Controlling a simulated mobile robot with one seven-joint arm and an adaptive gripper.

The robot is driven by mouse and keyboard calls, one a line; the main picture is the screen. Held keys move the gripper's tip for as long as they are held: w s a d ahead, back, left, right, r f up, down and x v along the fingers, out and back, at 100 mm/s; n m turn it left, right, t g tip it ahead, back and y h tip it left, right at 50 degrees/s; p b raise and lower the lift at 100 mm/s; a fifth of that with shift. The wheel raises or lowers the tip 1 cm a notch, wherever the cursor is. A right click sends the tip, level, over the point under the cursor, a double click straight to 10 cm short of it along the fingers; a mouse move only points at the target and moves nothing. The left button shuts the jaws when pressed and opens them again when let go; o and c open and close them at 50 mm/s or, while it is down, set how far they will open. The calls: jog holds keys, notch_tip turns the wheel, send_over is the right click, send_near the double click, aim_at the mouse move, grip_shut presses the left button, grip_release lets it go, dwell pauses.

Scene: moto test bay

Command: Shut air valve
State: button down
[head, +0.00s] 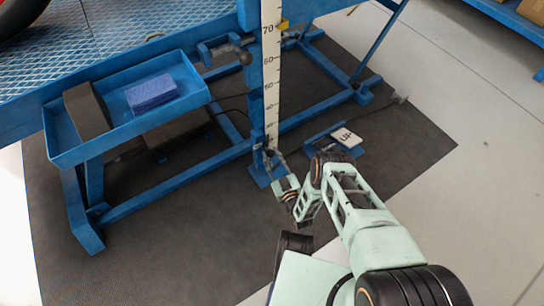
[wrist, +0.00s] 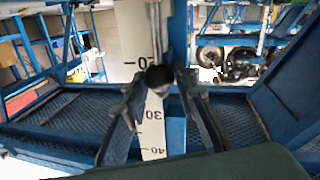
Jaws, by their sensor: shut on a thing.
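The air valve's lever shows in the wrist view as a metal rod ending in a round black knob (wrist: 160,78), in front of the white scale. My gripper (wrist: 161,88) has one finger on each side of the knob and is shut on it. In the head view my gripper (head: 272,156) is low at the foot of the blue post, beside the scale's lower end. There the knob is too small and too covered by the fingers to make out, and the valve body is not clear.
A white numbered scale (head: 271,75) runs up the post. A blue pedal unit with a plate marked "UP" (head: 346,138) lies to the right on the dark mat (head: 190,250). A blue tray (head: 120,133) holds a blue pad (head: 151,93) and a brown block (head: 87,109). Blue frame bars surround the post.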

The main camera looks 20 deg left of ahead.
jog(key=shift+w+d+m, duration=0.4)
jog(key=shift+w+m, duration=0.1)
jog(key=shift+m, duration=0.2)
jog(key=c, duration=1.6)
grip_release()
jog(key=shift+r, duration=0.1)
notch_tip(320, 180, up, 10)
jog(key=shift+f, duration=0.1)
